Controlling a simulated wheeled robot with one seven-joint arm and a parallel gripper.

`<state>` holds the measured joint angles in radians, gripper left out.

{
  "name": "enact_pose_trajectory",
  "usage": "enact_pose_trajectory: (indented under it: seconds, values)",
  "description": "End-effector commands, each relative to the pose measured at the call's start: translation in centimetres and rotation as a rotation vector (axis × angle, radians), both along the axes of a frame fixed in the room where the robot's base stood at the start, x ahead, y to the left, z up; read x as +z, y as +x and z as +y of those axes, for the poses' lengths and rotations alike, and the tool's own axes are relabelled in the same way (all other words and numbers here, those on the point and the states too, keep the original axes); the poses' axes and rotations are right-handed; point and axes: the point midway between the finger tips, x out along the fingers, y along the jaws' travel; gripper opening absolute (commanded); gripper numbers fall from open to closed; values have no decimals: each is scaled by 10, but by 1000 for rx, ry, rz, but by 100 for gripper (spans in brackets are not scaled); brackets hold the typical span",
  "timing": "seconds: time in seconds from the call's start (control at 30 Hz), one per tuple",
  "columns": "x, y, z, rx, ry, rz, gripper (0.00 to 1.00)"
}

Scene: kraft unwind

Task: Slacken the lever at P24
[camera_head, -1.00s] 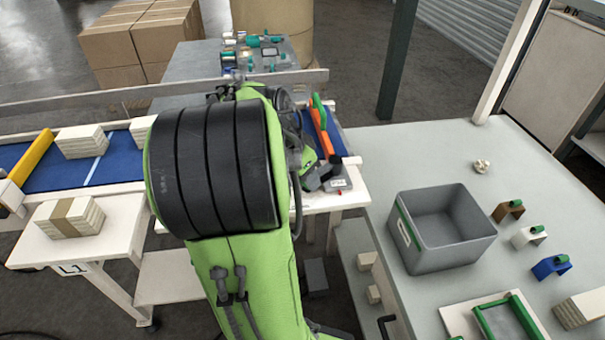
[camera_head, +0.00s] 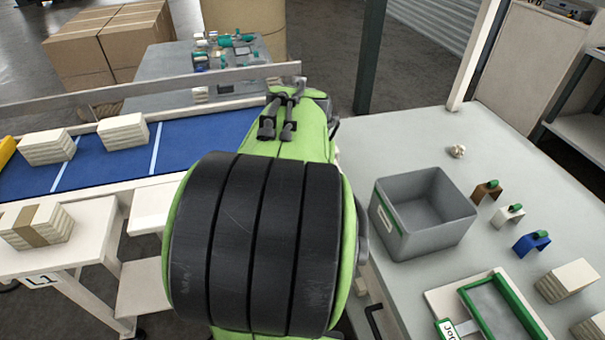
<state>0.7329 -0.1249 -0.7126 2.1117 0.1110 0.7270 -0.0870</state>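No lever marked P24 can be made out in this view. My own green arm with its black ribbed joint fills the middle of the picture and hides the right end of the blue conveyor belt (camera_head: 188,143).
A grey bin (camera_head: 425,212) stands on the right table (camera_head: 395,135). Brown (camera_head: 487,191), white (camera_head: 508,215) and blue (camera_head: 532,243) clamp-like pieces with green tops stand beside it. A green-rimmed tray (camera_head: 497,310) is nearer. A pale stack (camera_head: 123,131) rides the belt.

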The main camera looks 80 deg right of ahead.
Motion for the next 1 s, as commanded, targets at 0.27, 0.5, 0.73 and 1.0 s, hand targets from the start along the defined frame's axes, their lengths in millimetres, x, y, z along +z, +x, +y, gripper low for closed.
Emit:
enact_pose_trajectory:
  seconds: [0.27, 0.5, 0.73, 1.0]
  values:
    - [1, -2, -1, 16, -2, 0, 0]
    - [1, -2, -1, 15, -2, 0, 44]
    - [1, -2, 0, 15, -1, 0, 68]
    - [8, -2, 2, 16, -2, -1, 68]
